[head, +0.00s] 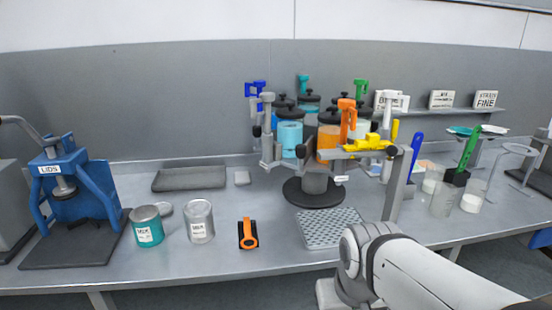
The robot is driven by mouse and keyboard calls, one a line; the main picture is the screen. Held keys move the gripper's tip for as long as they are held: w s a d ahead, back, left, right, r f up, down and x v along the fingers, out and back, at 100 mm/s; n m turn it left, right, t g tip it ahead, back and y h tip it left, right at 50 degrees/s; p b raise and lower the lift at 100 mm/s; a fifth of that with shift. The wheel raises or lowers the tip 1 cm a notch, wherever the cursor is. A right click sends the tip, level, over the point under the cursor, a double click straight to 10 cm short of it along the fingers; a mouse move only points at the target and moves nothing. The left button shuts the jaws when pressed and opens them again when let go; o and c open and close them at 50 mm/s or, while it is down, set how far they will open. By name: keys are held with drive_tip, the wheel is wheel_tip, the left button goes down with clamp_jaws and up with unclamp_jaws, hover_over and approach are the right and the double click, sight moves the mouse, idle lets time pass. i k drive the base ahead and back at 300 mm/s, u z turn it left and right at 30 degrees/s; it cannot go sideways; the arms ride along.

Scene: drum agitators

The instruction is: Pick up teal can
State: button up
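A teal can (148,226) with a white label and a grey top stands upright near the front left of the bench. My white and grey arm comes in from the lower right, well away from the teal can. My gripper is not visible, so its state does not show.
A blue press (75,185) marked LIDS stands left of the teal can. An orange and black tool (248,233) lies right of the cans. A grey tray (189,179) lies behind. A carousel (314,192) with colored canisters stands mid-bench, behind a perforated plate (331,228).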

sight(146, 222)
drive_tip(key=z, duration=0.1)
drive_tip(key=k, duration=0.55)
drive_tip(key=u, duration=1.75)
drive_tip(key=i, duration=0.85)
drive_tip(key=z, duration=0.9)
drive_tip(key=i, duration=0.9)
